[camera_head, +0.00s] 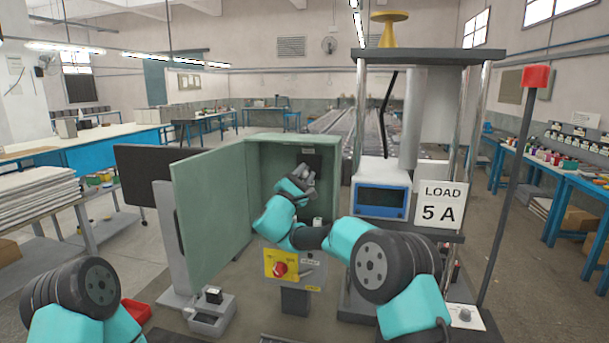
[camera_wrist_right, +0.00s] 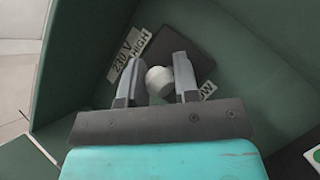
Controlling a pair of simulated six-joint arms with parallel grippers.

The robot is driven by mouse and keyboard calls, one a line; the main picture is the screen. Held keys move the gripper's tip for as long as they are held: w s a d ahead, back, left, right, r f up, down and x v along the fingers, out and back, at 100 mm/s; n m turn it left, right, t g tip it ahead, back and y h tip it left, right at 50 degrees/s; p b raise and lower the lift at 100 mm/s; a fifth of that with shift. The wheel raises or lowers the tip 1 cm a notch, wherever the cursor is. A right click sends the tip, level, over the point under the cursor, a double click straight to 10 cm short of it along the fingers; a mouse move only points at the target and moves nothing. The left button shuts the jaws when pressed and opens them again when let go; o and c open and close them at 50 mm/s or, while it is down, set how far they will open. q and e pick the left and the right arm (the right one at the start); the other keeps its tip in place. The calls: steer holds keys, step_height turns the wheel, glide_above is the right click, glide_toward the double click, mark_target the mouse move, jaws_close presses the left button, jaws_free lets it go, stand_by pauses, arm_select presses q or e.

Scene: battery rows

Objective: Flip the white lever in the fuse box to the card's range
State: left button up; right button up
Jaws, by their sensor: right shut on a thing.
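The green fuse box (camera_head: 273,149) stands open in the middle of the head view, its door (camera_head: 212,200) swung out to the left. My right gripper (camera_head: 304,172) reaches inside it. In the right wrist view its two fingers (camera_wrist_right: 156,72) are closed on the white lever (camera_wrist_right: 158,80), which sits on a dark plate (camera_wrist_right: 198,58). A HIGH label (camera_wrist_right: 141,42) is at the plate's upper left; a partly hidden LOW label (camera_wrist_right: 208,87) is at its lower right. I cannot tell which way the lever leans. The card (camera_head: 440,203) reads LOAD 5 A. My left gripper is out of view.
A 230 V label (camera_wrist_right: 124,57) is beside HIGH. A yellow panel with a red knob (camera_head: 280,269) is below the box. A rack with a blue-framed meter (camera_head: 381,201) stands close on the right, and a red-topped post (camera_head: 536,77) beyond. The fuse box walls surround my right gripper.

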steer(key=o, duration=0.9)
steer(key=shift+a, duration=0.1)
steer(key=v, duration=1.7)
steer(key=shift+s+f, duration=0.1)
steer(key=shift+f, duration=0.05)
